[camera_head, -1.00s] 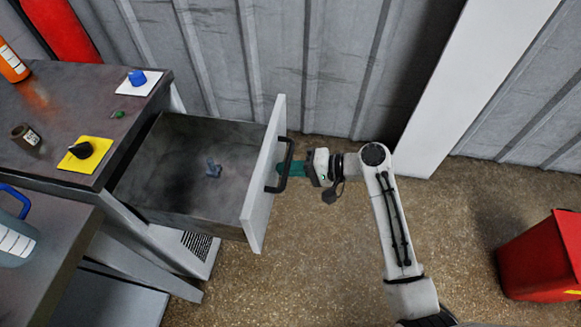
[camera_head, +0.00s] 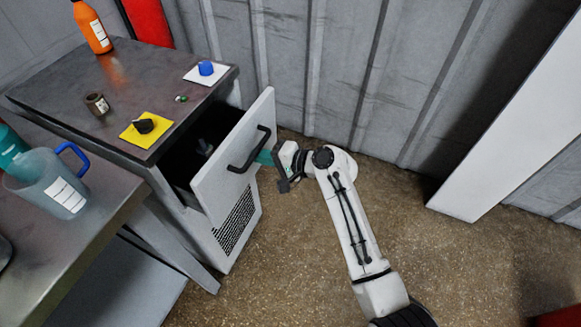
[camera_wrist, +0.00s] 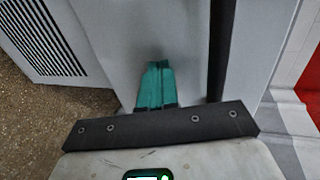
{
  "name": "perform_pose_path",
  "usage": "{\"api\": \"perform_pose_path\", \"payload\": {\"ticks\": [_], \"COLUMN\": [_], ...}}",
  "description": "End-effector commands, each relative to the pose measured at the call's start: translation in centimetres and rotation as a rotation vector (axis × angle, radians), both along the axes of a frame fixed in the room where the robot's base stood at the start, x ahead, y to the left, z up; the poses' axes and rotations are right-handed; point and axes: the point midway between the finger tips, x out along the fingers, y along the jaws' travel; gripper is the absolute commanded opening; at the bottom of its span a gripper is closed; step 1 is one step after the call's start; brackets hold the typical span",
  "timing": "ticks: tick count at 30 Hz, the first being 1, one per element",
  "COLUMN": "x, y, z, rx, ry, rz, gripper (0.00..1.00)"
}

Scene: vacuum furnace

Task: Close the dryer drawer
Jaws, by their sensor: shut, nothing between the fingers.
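The dryer drawer (camera_head: 215,185) is partly open; its white front stands out from the grey cabinet, with a dark gap behind it. Its black handle (camera_head: 252,152) runs across the front. A small blue-grey item (camera_head: 204,147) lies inside, mostly in shadow. My gripper (camera_head: 264,156) is at the drawer front, beside the handle. In the wrist view, the teal fingers (camera_wrist: 156,84) are together and empty, with their tips at or very near the white front panel (camera_wrist: 150,30). The dark handle bar (camera_wrist: 221,45) passes to their right.
On the cabinet top (camera_head: 110,75) are an orange bottle (camera_head: 92,28), a brown jar (camera_head: 97,103), a yellow pad (camera_head: 147,130) with a black knob and a white pad (camera_head: 222,74) with a blue knob. A jug (camera_head: 62,190) stands on the left table. The floor at right is open.

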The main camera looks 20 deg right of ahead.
Motion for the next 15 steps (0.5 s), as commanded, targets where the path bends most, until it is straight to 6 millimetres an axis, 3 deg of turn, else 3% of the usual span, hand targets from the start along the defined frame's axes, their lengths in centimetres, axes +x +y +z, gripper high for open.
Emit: {"api": "perform_pose_path", "payload": {"ticks": [6, 15], "x": [3.7, 6.6], "y": [3.8, 6.6], "z": [-0.2, -0.2], "rx": [0.0, 0.0], "ry": [-0.002, 0.0], "rz": [0.002, 0.0], "gripper": [0.0, 0.0]}}
